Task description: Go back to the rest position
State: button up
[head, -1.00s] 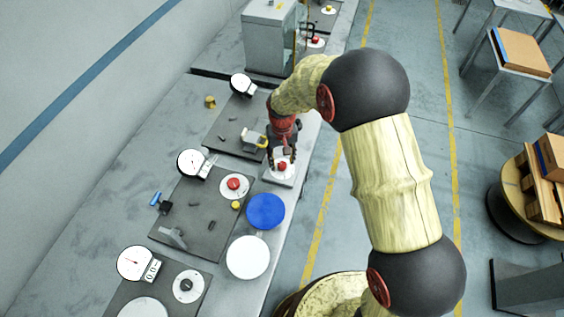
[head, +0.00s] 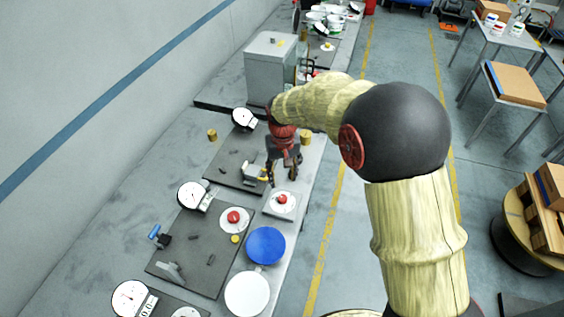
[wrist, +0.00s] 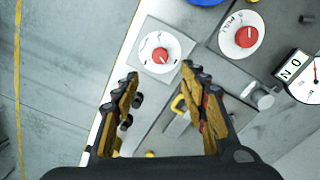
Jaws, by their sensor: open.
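My gripper (head: 283,174) is above the workbench (head: 192,135) in the head view, behind a white disc with a red knob (head: 282,202). In the wrist view my gripper (wrist: 158,80) is open, with its two fingers spread apart and nothing between them. The white disc with the red knob (wrist: 160,53) lies beyond the fingertips there, apart from them. My arm covers part of the floor and the bench's right side in the head view.
A second red-knobbed disc (head: 234,219), a blue disc (head: 265,245), a white disc (head: 247,293) and white dial gauges (head: 192,195) stand on the bench. A yellow-handled part (head: 254,173) is close to my gripper. A grey cabinet (head: 268,72) stands behind it. The aisle floor is right of the bench.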

jog(key=s+d+r+t+b, duration=0.2)
jog(key=s+d+r+b, duration=0.1)
jog(key=s, duration=0.6)
jog(key=s+d+r+m+t+b, duration=0.1)
jog(key=s+d+r+b, duration=0.1)
jog(key=s+d+r, duration=0.3)
jog(key=s+d+r+m+t+b, duration=0.1)
jog(key=s+d+r, duration=0.4)
jog(key=s, duration=0.8)
jog(key=d+t+b, duration=0.1)
jog(key=d+b, duration=0.1)
jog(key=d, duration=0.1)
jog(key=shift+s+d+t+b, duration=0.25)
jog(key=shift+s+t+b, duration=0.05)
jog(key=shift+s+b, duration=0.05)
